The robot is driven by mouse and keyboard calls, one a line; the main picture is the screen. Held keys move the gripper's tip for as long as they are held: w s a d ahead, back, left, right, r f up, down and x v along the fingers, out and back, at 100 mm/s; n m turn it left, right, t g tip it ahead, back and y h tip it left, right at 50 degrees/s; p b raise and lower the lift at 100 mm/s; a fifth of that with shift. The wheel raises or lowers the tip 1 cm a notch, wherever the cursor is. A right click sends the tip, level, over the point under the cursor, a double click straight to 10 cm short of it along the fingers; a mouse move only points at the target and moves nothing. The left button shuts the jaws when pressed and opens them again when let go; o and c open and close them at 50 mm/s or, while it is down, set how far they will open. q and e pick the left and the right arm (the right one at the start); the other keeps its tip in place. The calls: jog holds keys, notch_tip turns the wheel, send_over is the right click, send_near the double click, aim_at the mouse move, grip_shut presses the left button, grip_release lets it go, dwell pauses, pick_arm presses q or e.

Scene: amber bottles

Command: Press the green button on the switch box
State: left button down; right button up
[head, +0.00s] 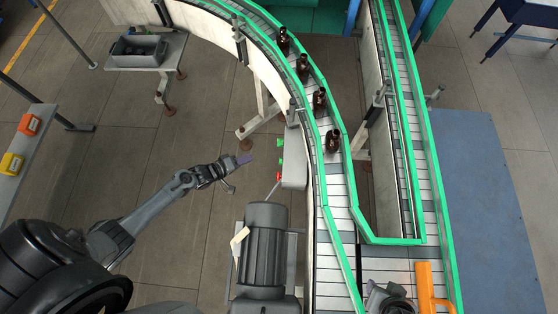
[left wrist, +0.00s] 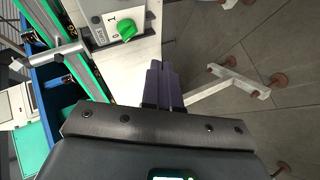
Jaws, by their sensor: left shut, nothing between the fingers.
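The switch box (head: 294,158) is a pale grey box beside the conveyor in the middle of the head view. Small green (head: 280,142) and red (head: 279,176) controls stick out on its left side. In the left wrist view the box (left wrist: 97,8) shows at the top, with a green knob-like control (left wrist: 126,29) beside 0 and 1 marks. My left gripper (head: 246,159) is shut and empty, with purple-grey fingers, left of the box and apart from it. Its fingers (left wrist: 161,82) show below and right of the green control in the wrist view.
A conveyor with green rails (head: 345,180) carries several amber bottles (head: 319,100). A grey motor (head: 264,245) stands below the box. A table with a grey bin (head: 138,50) is at upper left. Open floor (head: 190,130) lies left of my gripper.

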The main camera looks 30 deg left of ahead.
aim_at(281, 161)
pick_arm(q)
jog(key=shift+d, duration=0.1)
jog(key=w+d, duration=0.4)
jog(key=d, duration=0.3)
jog(key=shift+w+d+b, duration=0.15)
jog(key=shift+d+b, duration=0.1)
jog(key=shift+b, duration=0.1)
dwell(0.8)
dwell(0.7)
dwell(0.8)
jog(key=shift+d, duration=0.15)
jog(key=shift+w+d, duration=0.2)
